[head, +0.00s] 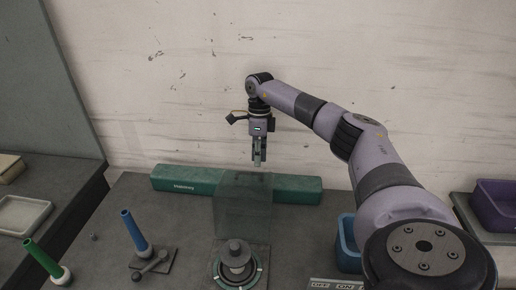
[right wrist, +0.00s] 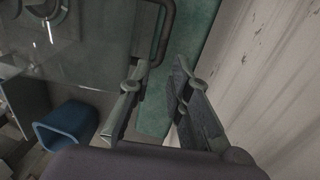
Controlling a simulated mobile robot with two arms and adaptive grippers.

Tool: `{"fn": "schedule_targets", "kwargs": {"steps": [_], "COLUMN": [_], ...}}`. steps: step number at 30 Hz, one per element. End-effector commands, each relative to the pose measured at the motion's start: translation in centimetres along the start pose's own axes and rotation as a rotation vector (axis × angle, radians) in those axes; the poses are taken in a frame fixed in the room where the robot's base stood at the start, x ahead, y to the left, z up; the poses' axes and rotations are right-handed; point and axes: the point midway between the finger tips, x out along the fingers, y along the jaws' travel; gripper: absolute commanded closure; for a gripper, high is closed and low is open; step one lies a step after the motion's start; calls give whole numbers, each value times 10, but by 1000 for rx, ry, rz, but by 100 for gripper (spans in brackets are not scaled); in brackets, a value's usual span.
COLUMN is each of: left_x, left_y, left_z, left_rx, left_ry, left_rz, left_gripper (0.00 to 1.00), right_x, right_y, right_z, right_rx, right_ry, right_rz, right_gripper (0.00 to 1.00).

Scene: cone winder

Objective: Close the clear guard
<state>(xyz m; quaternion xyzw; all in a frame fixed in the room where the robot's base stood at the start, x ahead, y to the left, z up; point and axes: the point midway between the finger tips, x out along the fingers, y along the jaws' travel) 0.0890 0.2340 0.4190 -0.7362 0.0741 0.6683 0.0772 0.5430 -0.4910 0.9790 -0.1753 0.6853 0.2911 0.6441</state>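The clear guard (head: 241,207) is a see-through panel behind and above the grey spindle (head: 236,254); it looks raised, though its exact tilt is hard to tell. In the right wrist view the guard (right wrist: 85,50) spreads across the left, with a dark bar handle (right wrist: 168,32) at its edge. My right gripper (head: 259,161) points down just above the guard's top edge. In the right wrist view its fingers (right wrist: 158,80) are apart with nothing between them, and the handle lies beyond their tips, apart from them. My left gripper is not in view.
A long green box (head: 290,188) lies along the wall behind the guard. A blue bin (head: 348,245) stands to the right, partly behind my arm. A lever (head: 152,264) and a blue post (head: 133,230) stand left of the spindle. A purple bin (head: 495,204) is far right.

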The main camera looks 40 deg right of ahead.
Motion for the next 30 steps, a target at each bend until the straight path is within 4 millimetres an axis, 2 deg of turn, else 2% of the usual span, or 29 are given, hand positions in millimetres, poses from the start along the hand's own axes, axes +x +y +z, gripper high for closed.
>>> {"fn": "schedule_targets", "kwargs": {"steps": [3, 9, 18, 27, 30], "left_x": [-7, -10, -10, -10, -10], "left_y": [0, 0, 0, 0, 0], "left_z": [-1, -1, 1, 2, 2], "left_rx": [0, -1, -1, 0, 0], "left_ry": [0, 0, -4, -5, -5], "left_rz": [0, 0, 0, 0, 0], "left_gripper": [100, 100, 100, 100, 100], "right_x": [18, 37, 40, 40, 40], "right_y": [1, 1, 0, 0, 0], "right_z": [-1, 0, 0, 0, 0], "right_rx": [-1, 0, 0, 0, 0], "right_ry": [3, 1, 0, 0, 0], "right_rz": [3, 1, 0, 0, 0], "right_gripper": [82, 82, 82, 100, 100]}}
